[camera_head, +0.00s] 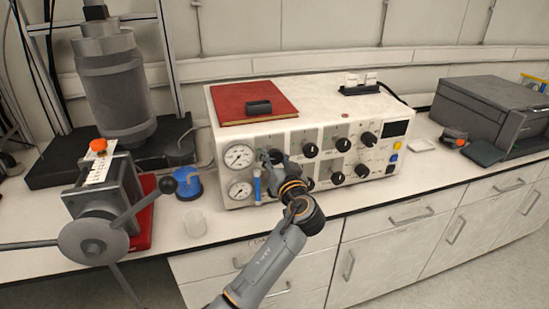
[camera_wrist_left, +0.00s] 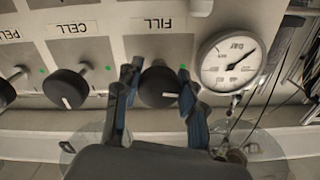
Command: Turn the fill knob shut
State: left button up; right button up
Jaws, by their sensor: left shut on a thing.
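The black fill knob (camera_wrist_left: 157,84) sits on the white front panel under the upside-down label FILL in the left wrist view. My left gripper (camera_wrist_left: 157,94) has one finger on each side of it and is shut on it. A small pale mark shows near the knob's lower right. In the head view my left gripper (camera_head: 274,158) is at the panel, just right of the upper gauge (camera_head: 240,156), and hides the fill knob. My right gripper is in neither view.
The cell knob (camera_wrist_left: 70,88) is beside the fill knob in the wrist view, with a gauge (camera_wrist_left: 231,60) on the other side. A lower gauge (camera_head: 240,190) and a blue handle (camera_head: 257,187) are close to my gripper. A red book (camera_head: 270,92) lies on top of the unit.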

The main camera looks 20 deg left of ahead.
pick_arm(q)
jog(key=m, duration=0.2)
jog(key=shift+r+m, duration=0.15)
jog(key=shift+m, duration=0.25)
jog(key=m+p, duration=0.1)
jog(key=m, duration=0.3)
jog(key=shift+a+r+p, duration=0.1)
jog(key=shift+r+p, duration=0.05)
jog(key=shift+p, duration=0.2)
jog(key=m+p, duration=0.2)
jog(key=m, duration=0.3)
jog(key=shift+r, duration=0.1)
jog(key=m+p, duration=0.2)
jog(key=m, duration=0.2)
jog(key=shift+p, duration=0.3)
jog(key=shift+m, duration=0.3)
jog(key=o, duration=1.2)
jog(key=shift+f, duration=0.2)
